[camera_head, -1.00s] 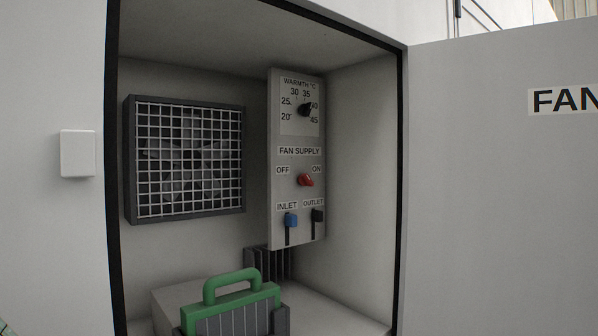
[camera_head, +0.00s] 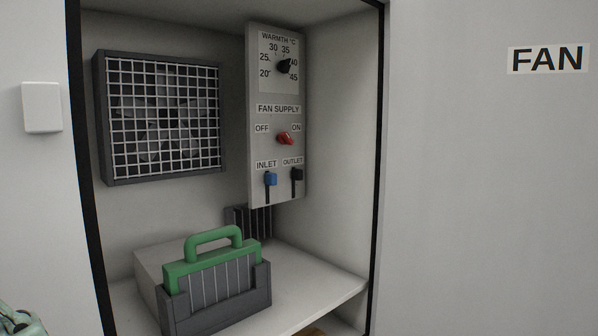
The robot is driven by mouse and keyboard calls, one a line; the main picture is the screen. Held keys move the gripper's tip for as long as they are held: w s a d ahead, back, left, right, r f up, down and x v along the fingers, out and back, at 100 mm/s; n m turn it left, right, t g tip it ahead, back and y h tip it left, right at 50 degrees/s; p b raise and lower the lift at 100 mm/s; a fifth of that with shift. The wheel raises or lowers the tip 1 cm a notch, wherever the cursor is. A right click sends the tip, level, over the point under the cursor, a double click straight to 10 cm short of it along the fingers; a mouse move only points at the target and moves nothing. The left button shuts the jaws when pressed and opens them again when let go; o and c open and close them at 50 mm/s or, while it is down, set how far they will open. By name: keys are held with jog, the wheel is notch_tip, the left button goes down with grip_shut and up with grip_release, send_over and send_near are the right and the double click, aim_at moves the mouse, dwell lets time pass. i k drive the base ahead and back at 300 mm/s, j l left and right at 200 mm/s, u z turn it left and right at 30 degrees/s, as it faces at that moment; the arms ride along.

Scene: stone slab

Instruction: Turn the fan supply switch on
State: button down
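The fan supply switch (camera_head: 286,138) is a small red rotary knob on a grey control panel (camera_head: 258,190) inside an open cabinet. The label OFF is at its upper left and ON at its upper right. The knob sits slanted; I cannot tell for sure which label it points to. Nothing touches it. A pale green mechanical piece (camera_head: 18,320), which looks like part of my gripper, shows at the bottom left corner, far from the panel. It is cut off by the frame edge, and its fingertips are not seen.
Above the switch is a black warmth dial (camera_head: 285,66); below are a blue inlet slider (camera_head: 271,179) and a black outlet slider (camera_head: 297,174). A meshed fan (camera_head: 160,115) is left of the panel. A green-handled filter (camera_head: 213,262) stands below. The open door (camera_head: 480,200) is at right.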

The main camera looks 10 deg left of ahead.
aim_at(283, 138)
jog(key=i+z, duration=0.25)
jog(key=i+j+z, duration=0.2)
jog(key=i, duration=0.25)
jog(key=i+j, duration=0.1)
jog(key=j, duration=0.4)
